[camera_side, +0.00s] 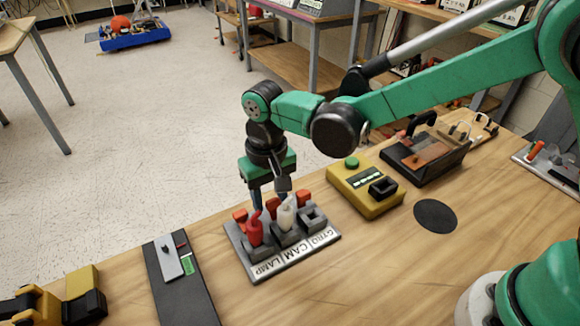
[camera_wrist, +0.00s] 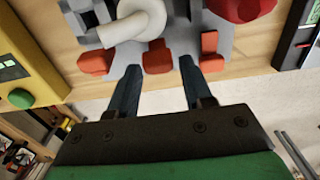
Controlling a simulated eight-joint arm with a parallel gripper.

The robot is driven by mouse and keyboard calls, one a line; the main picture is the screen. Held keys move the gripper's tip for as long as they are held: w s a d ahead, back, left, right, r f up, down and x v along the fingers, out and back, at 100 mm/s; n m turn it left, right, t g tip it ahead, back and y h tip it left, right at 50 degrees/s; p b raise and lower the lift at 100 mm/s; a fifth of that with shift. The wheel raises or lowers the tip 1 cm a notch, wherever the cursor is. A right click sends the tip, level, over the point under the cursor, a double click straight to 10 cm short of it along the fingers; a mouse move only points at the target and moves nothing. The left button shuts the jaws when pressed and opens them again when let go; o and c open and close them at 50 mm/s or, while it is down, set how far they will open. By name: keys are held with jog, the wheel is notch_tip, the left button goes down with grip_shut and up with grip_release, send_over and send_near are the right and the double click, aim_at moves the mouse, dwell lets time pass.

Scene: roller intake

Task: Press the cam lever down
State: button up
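A grey board (camera_side: 262,262) lies on the bench with LAMP, CAM and a third label along its front edge. The red cam lever (camera_side: 272,205) is the middle of three red levers, behind the white cam plug (camera_side: 287,214); it also shows in the wrist view (camera_wrist: 157,57). My gripper (camera_side: 270,201) points down at the back of the board. In the wrist view my gripper (camera_wrist: 160,68) has its fingers spread apart, with the cam lever between the fingertips or just beyond them. I cannot tell whether they touch it.
The red lamp plug (camera_side: 255,229) stands left of the white plug, and a grey socket (camera_side: 312,217) right of it. A yellow box (camera_side: 360,193) with a green button stands to the right. A dark strip (camera_side: 181,286) lies to the left.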

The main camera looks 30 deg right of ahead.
jog(key=shift+r, duration=4.05)
jog(key=shift+d, duration=0.1)
jog(key=s+d+r+t, duration=0.1)
jog(key=s+d+t, duration=0.2)
jog(key=d, duration=0.5)
jog(key=s+d+r+t, duration=0.1)
jog(key=s+d+t, duration=0.3)
jog(key=d, duration=0.5)
jog(key=shift+s+d, duration=0.15)
jog(key=shift+s, duration=0.4)
jog(key=shift+o, duration=0.2)
